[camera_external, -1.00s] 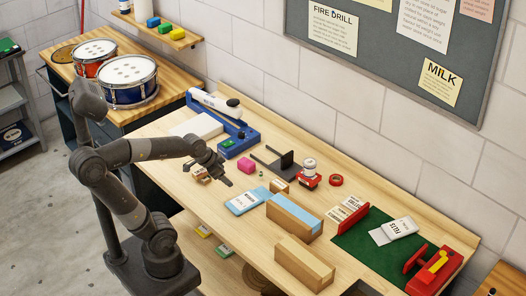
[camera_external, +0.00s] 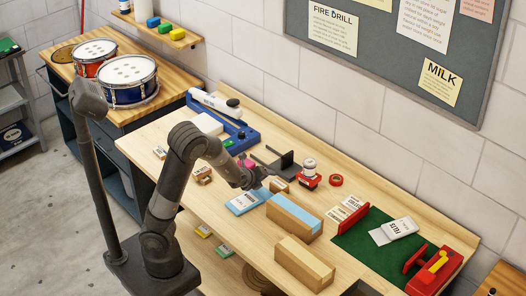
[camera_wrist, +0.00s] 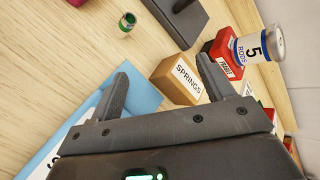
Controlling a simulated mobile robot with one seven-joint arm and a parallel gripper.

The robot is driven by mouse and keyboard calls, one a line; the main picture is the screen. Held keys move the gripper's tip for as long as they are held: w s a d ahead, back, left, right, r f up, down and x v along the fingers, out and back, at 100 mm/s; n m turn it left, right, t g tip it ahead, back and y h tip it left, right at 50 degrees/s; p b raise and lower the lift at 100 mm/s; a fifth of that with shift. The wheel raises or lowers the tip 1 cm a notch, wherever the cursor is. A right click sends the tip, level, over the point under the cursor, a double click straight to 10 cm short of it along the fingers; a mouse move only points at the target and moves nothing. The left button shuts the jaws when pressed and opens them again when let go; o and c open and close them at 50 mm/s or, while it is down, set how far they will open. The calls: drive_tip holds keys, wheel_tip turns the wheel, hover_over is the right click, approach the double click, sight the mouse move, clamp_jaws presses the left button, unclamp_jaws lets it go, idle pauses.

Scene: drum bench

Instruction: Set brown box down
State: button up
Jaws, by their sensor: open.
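A small brown box (camera_external: 280,186) sits upright on the wooden bench, just right of my gripper. In the wrist view it is the box labelled SPRINGS (camera_wrist: 182,80), beyond and between my fingertips. My gripper (camera_external: 262,180) is low over the bench, near the blue packet. In the wrist view its two fingers (camera_wrist: 162,74) are spread apart with nothing held between them. A gap to the brown box seems to show; contact cannot be made out.
A blue packet (camera_external: 244,201) lies below my gripper. A red box with a white can (camera_external: 309,172) and a dark bookend (camera_external: 283,162) stand close by. A long cardboard box (camera_external: 294,219) is in front. Bare wood lies left of the packet.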

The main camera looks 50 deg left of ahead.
sight(282, 185)
drive_tip(key=m, duration=0.2)
drive_tip(key=w+d+m+t, duration=0.1)
drive_tip(key=shift+f+m, duration=0.3)
drive_tip(key=shift+f, duration=0.1)
drive_tip(key=d+m, duration=0.1)
drive_tip(key=m, duration=0.1)
drive_tip(key=d+m+t, duration=0.1)
drive_tip(key=m, duration=0.2)
drive_tip(key=d+r+m+t, duration=0.1)
drive_tip(key=m, duration=0.1)
drive_tip(key=shift+w+m+h, duration=0.3)
drive_tip(key=shift+w+h, duration=0.1)
drive_tip(key=shift+s+d+f+m, duration=0.1)
drive_tip(key=shift+s+d+m, duration=0.15)
drive_tip(key=shift+m, duration=0.25)
drive_tip(key=shift+s+f+m, duration=0.5)
drive_tip(key=shift+s+f, duration=0.05)
drive_tip(key=shift+s, duration=0.25)
drive_tip(key=shift+w+f, duration=0.1)
drive_tip(key=shift+f, duration=0.05)
drive_tip(key=shift+x, duration=3.55)
drive_tip(key=shift+d, duration=0.1)
